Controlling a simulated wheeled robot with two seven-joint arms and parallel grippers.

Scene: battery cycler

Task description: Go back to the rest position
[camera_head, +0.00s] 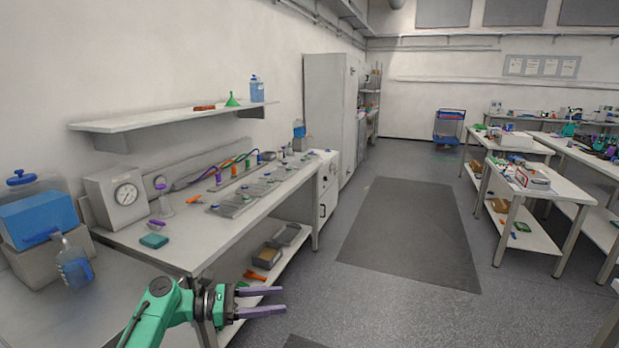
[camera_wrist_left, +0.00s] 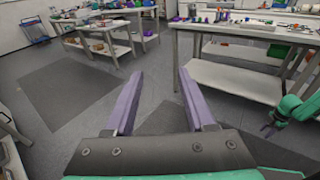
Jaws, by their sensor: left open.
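My left gripper (camera_head: 284,300) is at the bottom of the head view, in front of the workbench's near side. Its two purple fingers are apart and point to the right, with nothing between them. In the left wrist view the same fingers (camera_wrist_left: 160,74) stand apart over bare floor. At the right edge of the left wrist view a green arm, which looks like my right one, ends in a small gripper (camera_wrist_left: 268,129). It is too small to tell whether that gripper is open or shut.
A lower shelf (camera_head: 283,255) holds boxes. A dark mat (camera_head: 411,233) lies on open floor. More tables (camera_head: 562,185) stand at the right.

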